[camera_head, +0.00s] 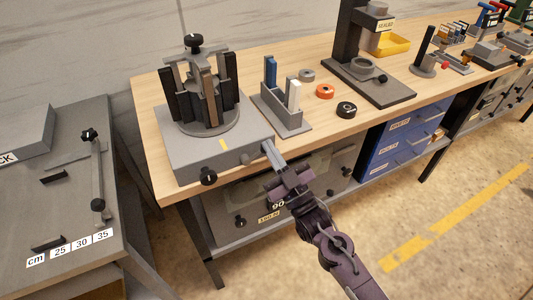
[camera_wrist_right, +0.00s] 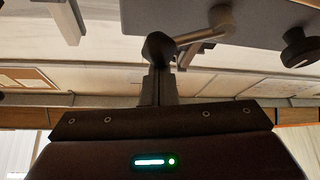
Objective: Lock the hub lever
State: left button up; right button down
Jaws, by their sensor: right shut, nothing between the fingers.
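The hub is a grey box (camera_head: 185,150) on the wooden bench, with an upright clamp fixture (camera_head: 205,95) of dark and brown plates on top. In the right wrist view its lever (camera_wrist_right: 195,37) is a short grey bar from a round pivot to a dark ball knob (camera_wrist_right: 158,47). In the head view my right gripper (camera_head: 267,146) is at the box's front right corner, fingers shut with nothing between them. In the right wrist view the fingertips (camera_wrist_right: 159,76) are right at the ball knob; I cannot tell if they touch. My left gripper is not in view.
A dark round knob (camera_head: 208,176) sticks out of the box's front left. A grey holder (camera_head: 285,117) with blue and white pieces stands right of the box. Orange (camera_head: 325,91) and black (camera_head: 346,109) rings lie beyond. A grey side table (camera_head: 70,210) is at the left.

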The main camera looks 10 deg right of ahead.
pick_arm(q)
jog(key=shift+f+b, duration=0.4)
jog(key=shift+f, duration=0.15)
pick_arm(e)
jog(key=m, duration=0.1)
jog(key=f+m+h, duration=0.1)
jog(key=m+t+h, duration=0.1)
jog(key=shift+w+d+f+m, duration=0.15)
jog(key=shift+d+f+m, duration=0.15)
jog(key=shift+d, duration=0.1)
jog(key=shift+d+f, duration=0.1)
